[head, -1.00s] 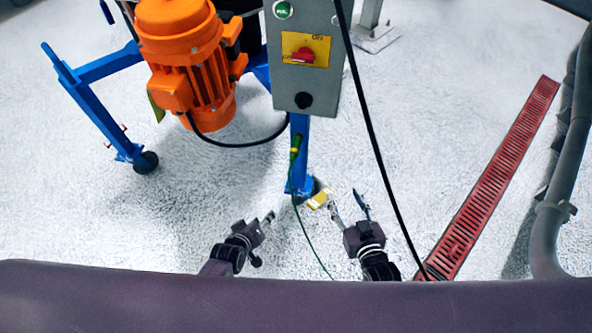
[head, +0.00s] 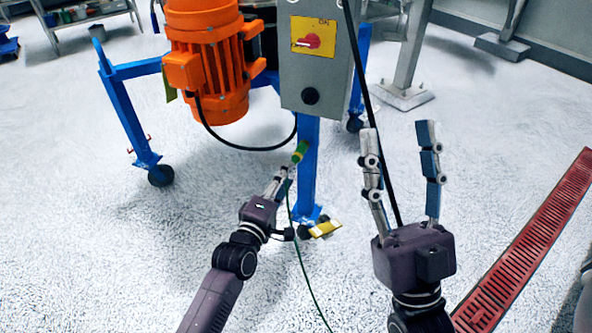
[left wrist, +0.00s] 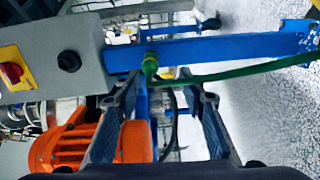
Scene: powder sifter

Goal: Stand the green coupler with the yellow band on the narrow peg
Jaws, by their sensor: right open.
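The green coupler with the yellow band (head: 300,152) is at the blue post below the grey control box, a thin green cable running down from it. It also shows in the left wrist view (left wrist: 150,65), just beyond the fingertips and closer to the left-hand finger. My left gripper (head: 281,177) is just below and left of the coupler; in the left wrist view its fingers (left wrist: 163,80) are apart with nothing between them. My right gripper (head: 397,127) is open and empty, raised right of the post. I cannot make out the narrow peg.
The grey control box (head: 318,75) and orange motor (head: 210,70) are above the left gripper. A yellow piece (head: 325,228) is at the post's foot. A red floor grate (head: 530,240) lies right. Open floor is at left.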

